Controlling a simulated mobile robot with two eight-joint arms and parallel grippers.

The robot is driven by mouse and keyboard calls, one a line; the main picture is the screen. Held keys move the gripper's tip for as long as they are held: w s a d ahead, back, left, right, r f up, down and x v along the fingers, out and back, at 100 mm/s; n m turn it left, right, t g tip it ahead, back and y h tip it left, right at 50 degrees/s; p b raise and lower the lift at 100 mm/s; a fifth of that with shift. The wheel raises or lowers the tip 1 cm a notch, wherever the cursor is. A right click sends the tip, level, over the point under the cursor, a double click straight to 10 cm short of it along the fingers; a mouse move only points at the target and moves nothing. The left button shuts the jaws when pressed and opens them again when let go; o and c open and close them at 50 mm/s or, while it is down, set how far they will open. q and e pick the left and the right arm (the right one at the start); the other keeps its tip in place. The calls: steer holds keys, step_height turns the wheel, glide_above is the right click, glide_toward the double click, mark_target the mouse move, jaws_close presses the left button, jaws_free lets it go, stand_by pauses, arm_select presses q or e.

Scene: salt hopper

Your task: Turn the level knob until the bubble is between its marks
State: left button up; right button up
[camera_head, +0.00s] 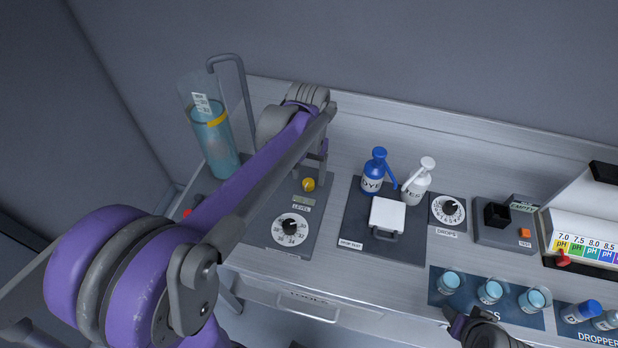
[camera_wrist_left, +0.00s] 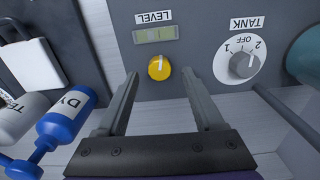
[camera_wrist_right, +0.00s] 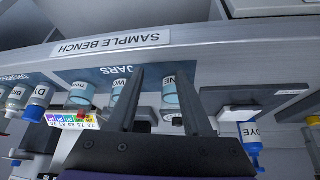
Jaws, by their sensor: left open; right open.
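The yellow level knob (camera_head: 308,184) sits on a dark panel, just behind the level vial (camera_head: 303,201). In the left wrist view the knob (camera_wrist_left: 159,67) shows a pale pointer line, and the pale green vial (camera_wrist_left: 155,34) lies by the LEVEL label. The bubble is too small to place against its marks. My left gripper (camera_wrist_left: 161,74) is open, its fingers on either side of the knob in that view; I see no contact. My right gripper (camera_wrist_right: 156,67) is open and empty, near the bench front by the jars.
A TANK dial (camera_wrist_left: 243,60) is beside the knob, with a tall blue cylinder (camera_head: 214,140) at the left. A numbered dial (camera_head: 290,229) is in front. Blue (camera_head: 376,170) and white (camera_head: 418,182) bottles stand to the right. Jars (camera_head: 490,292) stand at the front right.

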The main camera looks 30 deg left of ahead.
mark_target(309, 184)
arm_select(q)
steer(key=shift+f, duration=1.05)
jaws_close()
